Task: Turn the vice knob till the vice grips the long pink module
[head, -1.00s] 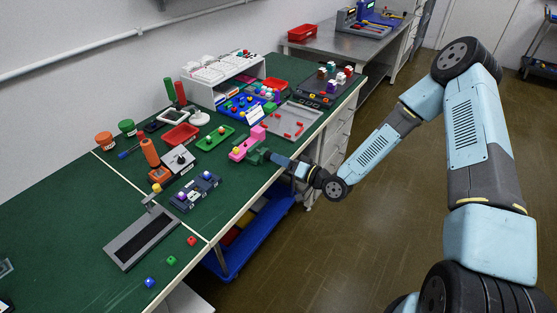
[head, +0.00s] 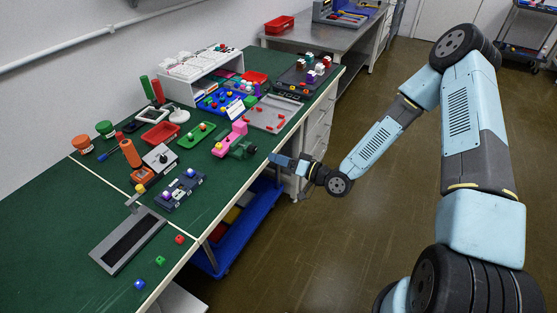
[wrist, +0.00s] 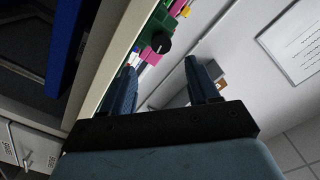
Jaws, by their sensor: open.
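The long pink module (head: 228,141) sits at the green vice (head: 243,149) near the bench's right edge in the head view. In the wrist view the vice's round black knob (wrist: 158,42) faces me, with green vice body (wrist: 148,28) around it and pink (wrist: 150,57) beside it. My gripper (head: 271,157) is beyond the bench edge, a short gap right of the vice. In the wrist view my gripper (wrist: 161,65) is open and empty; the knob shows between its fingers, beyond the tips. Whether the vice jaws touch the module is too small to tell.
A grey tray with red pieces (head: 273,113) lies behind the vice, and a green tray (head: 196,135) lies to its left. A blue cart (head: 245,232) stands below the bench edge. The floor right of the bench is clear.

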